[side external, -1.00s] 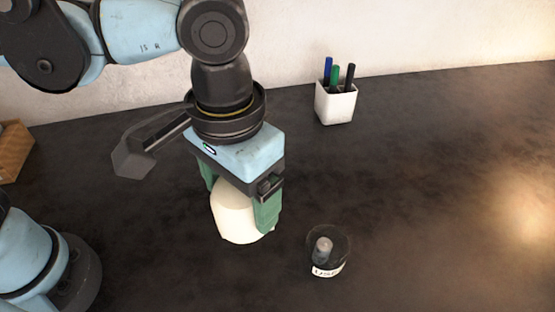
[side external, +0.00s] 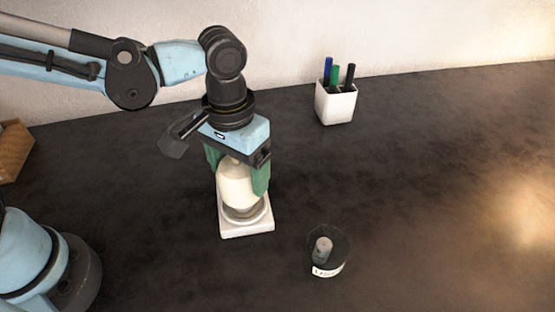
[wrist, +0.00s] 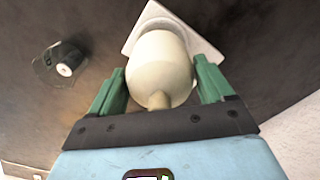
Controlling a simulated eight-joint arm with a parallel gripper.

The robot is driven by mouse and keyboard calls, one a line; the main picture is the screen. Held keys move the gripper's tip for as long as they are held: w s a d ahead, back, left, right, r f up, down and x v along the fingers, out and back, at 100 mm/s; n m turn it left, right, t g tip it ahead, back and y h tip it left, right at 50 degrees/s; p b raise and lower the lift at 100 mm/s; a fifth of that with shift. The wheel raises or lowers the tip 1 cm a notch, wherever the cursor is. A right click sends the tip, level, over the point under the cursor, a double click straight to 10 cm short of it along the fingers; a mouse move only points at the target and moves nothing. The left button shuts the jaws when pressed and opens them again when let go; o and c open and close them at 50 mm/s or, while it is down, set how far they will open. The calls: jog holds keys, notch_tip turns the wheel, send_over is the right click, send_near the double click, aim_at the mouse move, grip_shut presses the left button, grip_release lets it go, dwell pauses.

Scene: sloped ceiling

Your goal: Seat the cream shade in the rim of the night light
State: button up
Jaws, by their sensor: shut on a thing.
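The cream shade (side external: 236,186) is a rounded dome with a small knob on top. My gripper (side external: 239,181) is shut on it, with one green finger on each side. The shade is roughly upright over the night light (side external: 249,229), which has a white square base and a round rim. In the side view the shade's lower edge is at or just above the rim; I cannot tell whether it touches. In the wrist view the shade (wrist: 160,64) sits between the fingers of my gripper (wrist: 158,78) and hides most of the night light (wrist: 206,43).
A round dark dish (side external: 341,244) with a small cylinder and a label stands right of the night light. A white holder (side external: 337,106) with pens is at the back. A brown wooden box (side external: 12,153) is at the left edge. The table's right side is clear.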

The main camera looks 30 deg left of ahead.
aim_at(241, 186)
jog(key=shift+w+f, duration=0.1)
jog(key=shift+f, duration=1.95)
jog(key=shift+f, duration=0.1)
jog(key=o, duration=0.9)
jog(key=shift+o, duration=0.2)
notch_tip(241, 186, up, 12)
jog(key=shift+a+r, duration=0.1)
jog(key=shift+a, duration=0.05)
jog(key=a+f+t, duration=0.2)
jog(key=a+t, duration=0.1)
jog(key=a, duration=0.6)
jog(key=a+f+t, duration=0.2)
jog(key=a+t, duration=0.2)
jog(key=a, duration=0.5)
jog(key=shift+s+a, duration=0.3)
jog(key=shift+a, duration=0.05)
